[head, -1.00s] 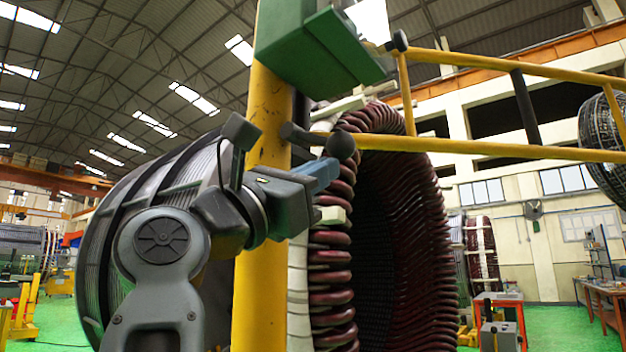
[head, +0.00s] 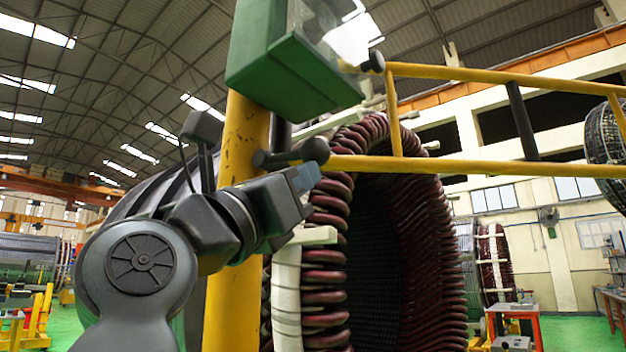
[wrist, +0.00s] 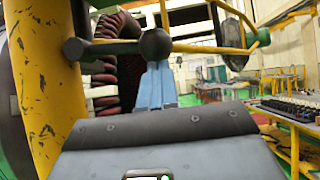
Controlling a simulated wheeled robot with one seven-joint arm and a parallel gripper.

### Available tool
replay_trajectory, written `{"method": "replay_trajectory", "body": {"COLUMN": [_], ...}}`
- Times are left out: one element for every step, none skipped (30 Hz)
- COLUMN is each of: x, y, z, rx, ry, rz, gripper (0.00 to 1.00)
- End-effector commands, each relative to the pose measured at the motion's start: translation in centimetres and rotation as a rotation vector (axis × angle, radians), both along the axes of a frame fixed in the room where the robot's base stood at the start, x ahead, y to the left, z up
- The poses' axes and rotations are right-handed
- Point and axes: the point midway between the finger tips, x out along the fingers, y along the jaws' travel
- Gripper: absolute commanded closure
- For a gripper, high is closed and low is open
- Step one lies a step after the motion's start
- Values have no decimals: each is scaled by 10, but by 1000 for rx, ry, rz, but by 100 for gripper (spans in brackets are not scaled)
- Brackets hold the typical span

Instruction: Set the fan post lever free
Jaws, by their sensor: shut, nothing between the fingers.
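The fan post lever (head: 287,156) is a dark bar with a round ball knob, sticking out to the right from the yellow post (head: 238,190). Its knob also shows in the wrist view (wrist: 155,44), upper middle. My gripper (head: 305,178) is shut, with blue fingers and nothing held. In the head view its fingertips are just below the ball knob. In the wrist view the fingers (wrist: 155,86) point up at the knob's underside; I cannot tell whether they touch it.
A green box (head: 285,75) sits on the post above the lever. A yellow rail (head: 470,166) runs right from near the knob, with another above it. The large stator with dark red coils (head: 325,240) stands close behind.

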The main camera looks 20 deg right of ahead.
Motion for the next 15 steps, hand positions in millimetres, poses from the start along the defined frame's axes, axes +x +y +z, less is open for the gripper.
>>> {"method": "replay_trajectory", "body": {"x": [-2, -2, -2, -3, -4, -5, -6, -7, -7, -8, -8, -9, -9, -9, -10], "y": [0, -1, -2, -2, -3, -3, -3, -4, -5, -5, -5, -5, -5, -5, -5], "z": [10, 12, 16, 18, 21, 25, 28, 31, 34, 37, 40, 44, 47, 50, 53], "rx": [-11, -10, -9, -9, -9, -9, -8, -8, -7, -7, -7, -8, -8, -9, -10], "ry": [24, 21, 20, 20, 20, 19, 18, 17, 18, 18, 18, 18, 18, 17, 19], "rz": [2, 0, -1, -1, -1, 0, 0, 0, -1, -1, -1, 0, 0, 0, 0], "gripper": [100, 100, 100, 100, 100, 100, 100, 100, 100, 100, 100, 100, 100, 100, 100]}}
